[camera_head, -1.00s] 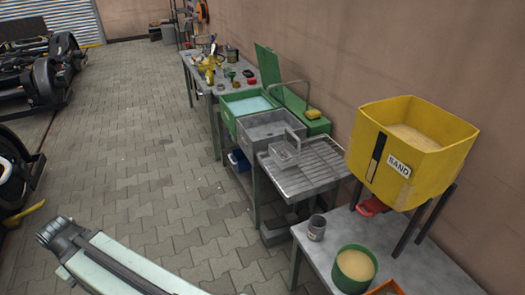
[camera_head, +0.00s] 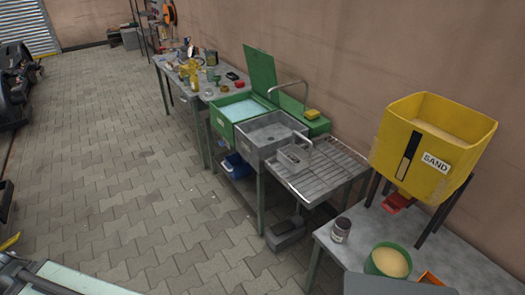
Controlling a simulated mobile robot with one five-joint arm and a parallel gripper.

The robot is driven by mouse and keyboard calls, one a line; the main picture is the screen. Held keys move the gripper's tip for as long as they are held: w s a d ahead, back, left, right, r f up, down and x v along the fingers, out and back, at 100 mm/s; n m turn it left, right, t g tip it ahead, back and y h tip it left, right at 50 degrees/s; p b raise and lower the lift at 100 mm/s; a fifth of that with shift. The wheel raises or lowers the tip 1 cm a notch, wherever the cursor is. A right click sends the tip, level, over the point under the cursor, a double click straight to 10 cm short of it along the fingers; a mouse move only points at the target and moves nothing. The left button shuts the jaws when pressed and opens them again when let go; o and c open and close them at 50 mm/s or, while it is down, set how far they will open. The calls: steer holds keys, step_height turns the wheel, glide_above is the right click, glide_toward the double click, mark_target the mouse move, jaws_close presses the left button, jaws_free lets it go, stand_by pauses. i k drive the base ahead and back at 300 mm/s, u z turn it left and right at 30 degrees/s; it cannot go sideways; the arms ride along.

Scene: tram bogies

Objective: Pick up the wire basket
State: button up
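The wire basket (camera_head: 293,157) is a small grey mesh basket with a tall arched handle. It stands upright at the left end of the ribbed metal drainboard (camera_head: 328,178), close beside the grey sink (camera_head: 270,134). Its inside is too small to make out. My gripper is not in view.
A green-lidded tank (camera_head: 237,109) stands left of the sink, with a tap above. A yellow sand hopper (camera_head: 435,150) stands on the right-hand table, with a dark can (camera_head: 341,230) and a green tub of sand (camera_head: 388,262). The paved floor (camera_head: 130,190) is clear.

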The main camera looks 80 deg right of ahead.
mark_target(294, 151)
steer(key=z, duration=0.05)
steer(key=i, duration=1.9)
steer(key=z, duration=3.15)
steer(key=i, duration=1.5)
steer(key=u, duration=0.05)
